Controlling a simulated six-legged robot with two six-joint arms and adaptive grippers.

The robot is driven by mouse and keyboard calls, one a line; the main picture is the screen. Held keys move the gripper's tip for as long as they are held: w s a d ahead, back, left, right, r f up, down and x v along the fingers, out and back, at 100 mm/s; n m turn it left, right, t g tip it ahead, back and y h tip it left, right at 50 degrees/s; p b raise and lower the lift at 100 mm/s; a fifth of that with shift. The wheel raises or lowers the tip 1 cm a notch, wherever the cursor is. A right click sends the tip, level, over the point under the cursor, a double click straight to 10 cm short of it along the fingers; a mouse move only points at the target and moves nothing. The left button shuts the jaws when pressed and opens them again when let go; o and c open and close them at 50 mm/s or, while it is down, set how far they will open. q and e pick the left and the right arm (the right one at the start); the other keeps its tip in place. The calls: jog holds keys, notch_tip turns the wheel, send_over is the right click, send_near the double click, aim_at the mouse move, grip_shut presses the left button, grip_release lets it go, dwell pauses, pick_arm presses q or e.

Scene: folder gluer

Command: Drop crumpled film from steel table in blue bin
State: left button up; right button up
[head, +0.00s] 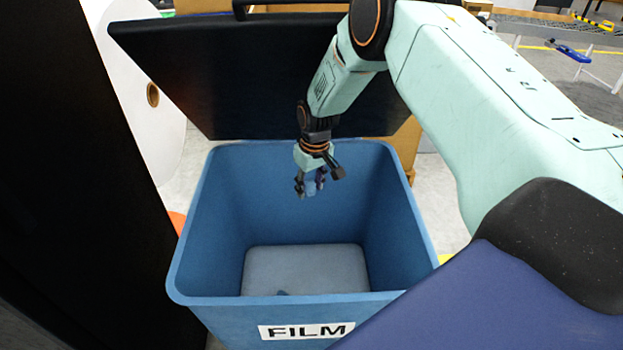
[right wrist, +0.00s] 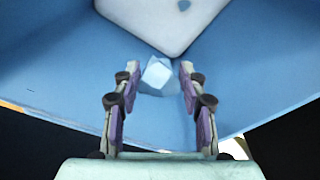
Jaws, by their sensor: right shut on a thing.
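My right gripper (head: 311,187) hangs inside the mouth of the blue bin (head: 190,235), below its rim and above its floor. It is shut on the crumpled film (right wrist: 158,75), a small pale-blue faceted lump between the fingertips in the right wrist view. In that view the right gripper (right wrist: 160,88) points at the bin's pale floor. The bin has a FILM label on its front, and its black lid (head: 230,75) stands open behind. My left gripper is not in view. I cannot make out the steel table.
A small dark-blue scrap (head: 282,293) lies on the bin's floor, partly hidden by the front rim. A white roll (head: 140,110) stands left of the bin. A large black surface (head: 70,170) fills the left edge.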

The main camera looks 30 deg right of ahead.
aim_at(311, 185)
notch_tip(311, 185, down, 2)
jog(key=shift+f+b, duration=0.1)
jog(key=shift+b, duration=0.45)
jog(key=shift+f+b, duration=0.3)
jog(key=shift+f, duration=0.2)
jog(key=shift+r, duration=0.1)
jog(key=o, duration=0.7)
jog(key=shift+s, duration=0.1)
jog(key=shift+o, duration=1.4)
jog(key=r, duration=0.7)
jog(key=shift+s+r, duration=0.2)
jog(key=shift+s, duration=0.1)
